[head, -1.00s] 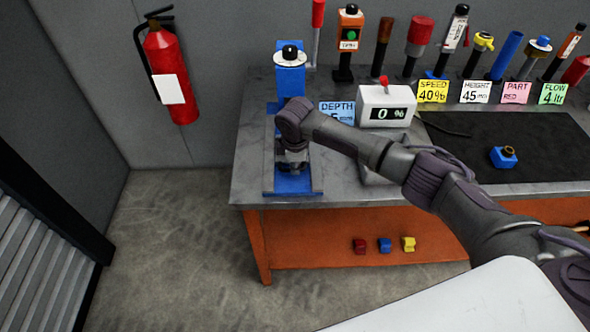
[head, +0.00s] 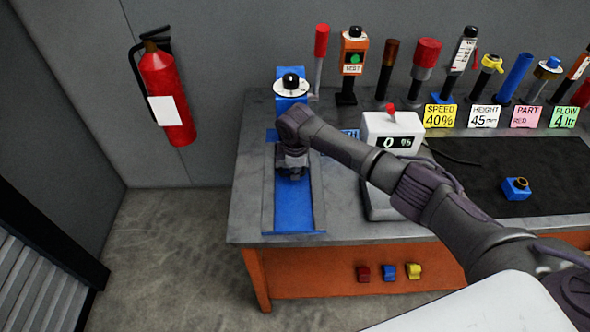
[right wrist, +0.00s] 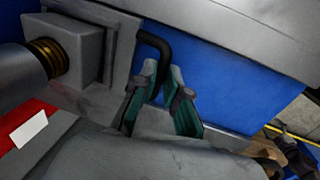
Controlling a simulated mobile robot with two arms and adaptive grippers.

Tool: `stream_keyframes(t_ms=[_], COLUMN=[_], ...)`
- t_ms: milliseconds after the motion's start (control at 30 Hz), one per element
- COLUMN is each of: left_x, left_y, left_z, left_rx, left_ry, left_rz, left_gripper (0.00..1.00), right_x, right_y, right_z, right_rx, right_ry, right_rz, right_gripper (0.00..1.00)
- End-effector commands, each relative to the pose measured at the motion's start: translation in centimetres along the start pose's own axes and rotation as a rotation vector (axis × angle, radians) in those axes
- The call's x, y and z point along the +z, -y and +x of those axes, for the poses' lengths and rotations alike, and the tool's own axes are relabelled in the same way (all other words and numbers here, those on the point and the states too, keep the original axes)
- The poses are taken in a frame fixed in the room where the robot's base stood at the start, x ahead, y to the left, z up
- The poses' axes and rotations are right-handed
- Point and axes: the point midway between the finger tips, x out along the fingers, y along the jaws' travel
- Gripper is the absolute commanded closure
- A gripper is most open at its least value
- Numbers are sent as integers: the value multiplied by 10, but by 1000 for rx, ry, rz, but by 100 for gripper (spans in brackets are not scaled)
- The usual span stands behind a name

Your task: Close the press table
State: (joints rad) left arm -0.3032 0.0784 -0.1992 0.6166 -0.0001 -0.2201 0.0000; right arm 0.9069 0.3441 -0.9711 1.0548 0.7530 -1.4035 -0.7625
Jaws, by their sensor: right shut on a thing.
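The blue press (head: 292,84) stands at the left end of the bench, with a white dial and black knob on top. Its blue bed (head: 293,212) runs toward the front edge between grey rails. My right gripper (head: 292,174) points down over the bed, close in front of the press column. In the right wrist view its green-padded fingers (right wrist: 165,105) are shut on a black bent handle (right wrist: 153,42) beside a grey block (right wrist: 80,45). The press table itself is mostly hidden under my gripper and arm. My left gripper is not in view.
A white box with a 0 % display (head: 392,141) stands right of the press, below my arm. Several upright tools and levers line the back. A black mat (head: 470,175) carries a small blue part (head: 516,189). A red extinguisher (head: 165,95) hangs on the wall.

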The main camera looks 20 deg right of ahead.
Motion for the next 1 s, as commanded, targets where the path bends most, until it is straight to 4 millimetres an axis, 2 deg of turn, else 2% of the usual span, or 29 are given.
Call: stream_keyframes(t_ms=[67,100,233,500,633,767,1000], left_x=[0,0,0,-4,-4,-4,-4], left_y=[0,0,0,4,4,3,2], left_z=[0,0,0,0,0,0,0], left_rx=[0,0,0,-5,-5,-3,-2], left_ry=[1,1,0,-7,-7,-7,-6], left_rz=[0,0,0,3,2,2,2], left_gripper=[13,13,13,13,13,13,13], right_x=[1,1,1,0,0,0,0], right_y=[-5,-6,-5,-3,-3,-4,-4], right_z=[-3,-3,-3,-2,-10,-31,-83], right_rx=[14,15,13,8,8,10,11], right_ry=[-1,-1,-1,-1,-1,-3,-3], right_rz=[1,1,1,1,1,0,0], right_gripper=[100,83,63,63,63,63,63])
